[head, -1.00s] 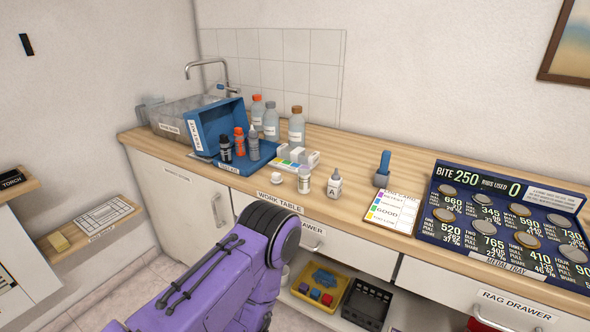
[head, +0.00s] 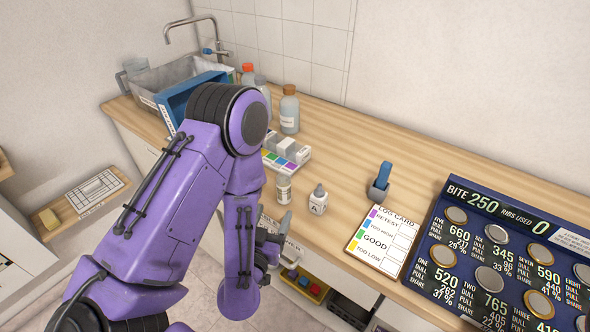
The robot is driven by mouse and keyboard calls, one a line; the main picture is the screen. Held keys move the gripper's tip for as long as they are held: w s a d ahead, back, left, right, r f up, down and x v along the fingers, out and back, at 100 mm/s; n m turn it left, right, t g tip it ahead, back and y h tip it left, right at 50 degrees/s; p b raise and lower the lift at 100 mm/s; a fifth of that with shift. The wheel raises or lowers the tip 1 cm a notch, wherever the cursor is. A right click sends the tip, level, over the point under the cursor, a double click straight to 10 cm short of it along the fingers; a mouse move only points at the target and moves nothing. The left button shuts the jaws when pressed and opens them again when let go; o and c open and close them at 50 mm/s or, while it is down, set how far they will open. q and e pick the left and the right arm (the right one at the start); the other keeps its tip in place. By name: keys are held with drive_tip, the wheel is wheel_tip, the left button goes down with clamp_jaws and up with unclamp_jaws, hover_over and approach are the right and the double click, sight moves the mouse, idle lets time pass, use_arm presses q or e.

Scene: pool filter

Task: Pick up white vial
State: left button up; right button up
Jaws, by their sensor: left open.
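A small vial (head: 283,188) with a white cap and a label stands upright on the wooden work table near its front edge. Close to its right stands a white dropper bottle (head: 318,201) marked A. Which of these two the task calls the white vial I cannot tell for sure. My left gripper (head: 277,231) is open and empty, just in front of the table edge and below the vial, apart from both. Part of it is hidden behind my purple forearm. My right gripper is not in view.
A colour strip box (head: 287,152) and a brown-capped bottle (head: 289,110) stand behind the vial.

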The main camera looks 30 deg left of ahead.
sight(282, 193)
use_arm(q)
drive_tip(key=b+x, duration=0.3)
drive_tip(key=shift+w+a+r, duration=0.15)
drive_tip(key=shift+w+a, duration=0.1)
drive_tip(key=shift+a, duration=0.05)
drive_tip(key=p+x, duration=0.2)
drive_tip(key=x, duration=0.3)
drive_tip(key=shift+w, duration=0.65)
drive_tip(key=c, duration=1.1)
